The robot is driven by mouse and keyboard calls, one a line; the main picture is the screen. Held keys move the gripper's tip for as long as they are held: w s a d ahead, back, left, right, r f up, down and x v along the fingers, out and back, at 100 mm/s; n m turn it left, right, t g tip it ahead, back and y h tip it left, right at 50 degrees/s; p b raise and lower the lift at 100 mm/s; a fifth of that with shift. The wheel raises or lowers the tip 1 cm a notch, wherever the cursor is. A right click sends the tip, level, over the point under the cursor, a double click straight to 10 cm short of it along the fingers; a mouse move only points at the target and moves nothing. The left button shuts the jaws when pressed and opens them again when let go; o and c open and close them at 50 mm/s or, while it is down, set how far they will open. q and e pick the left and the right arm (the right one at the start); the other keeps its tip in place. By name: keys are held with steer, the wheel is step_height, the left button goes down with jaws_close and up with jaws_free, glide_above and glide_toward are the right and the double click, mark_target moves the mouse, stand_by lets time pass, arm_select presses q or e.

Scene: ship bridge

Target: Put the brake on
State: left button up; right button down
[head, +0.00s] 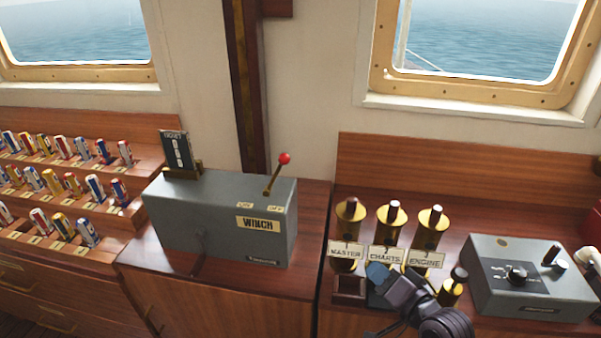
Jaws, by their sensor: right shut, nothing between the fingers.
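A grey winch box (222,222) with a yellow WINCH plate (258,224) stands on the wooden cabinet left of centre. A lever with a red knob (285,158) rises from a slot near the right end of its top and leans up to the right. Two small labels sit beside the lever's foot, too small to read surely. No part clearly marked as a brake can be read. My right gripper (378,273) is shut and empty, in front of the CHARTS plate, right of the winch box and apart from the lever. My left gripper is out of view.
Three brass switch posts (389,228) with MASTER, CHARTS and ENGINE plates stand behind my right gripper. A grey control box (529,280) with a dial is at right. Racks of rolled signal flags (62,147) fill the left. A small dark sign (177,150) stands on the winch box.

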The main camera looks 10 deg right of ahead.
mark_target(275, 175)
arm_select(q)
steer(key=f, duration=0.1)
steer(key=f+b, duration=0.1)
steer(key=b, duration=0.1)
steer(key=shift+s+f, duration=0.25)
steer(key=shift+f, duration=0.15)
arm_select(e)
steer(key=w+a+r+m+t+y, duration=0.1)
steer(key=w+a+r+m+y, duration=0.1)
steer(key=r, duration=0.4)
steer(key=w+a+r+m+y, duration=0.1)
steer(key=w+r+m+y, duration=0.2)
steer(key=r, duration=0.4)
steer(key=shift+w+a+m+t+y, duration=0.35)
steer(key=shift+w+m, duration=0.25)
steer(key=shift+w, duration=0.65)
steer(key=shift+r, duration=0.1)
arm_select(q)
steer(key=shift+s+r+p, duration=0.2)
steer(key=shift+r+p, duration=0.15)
steer(key=shift+p, duration=0.3)
arm_select(e)
steer(key=s+a+x, duration=0.1)
steer(key=a+x, duration=0.1)
steer(key=x, duration=1)
steer(key=shift+a+r, duration=0.35)
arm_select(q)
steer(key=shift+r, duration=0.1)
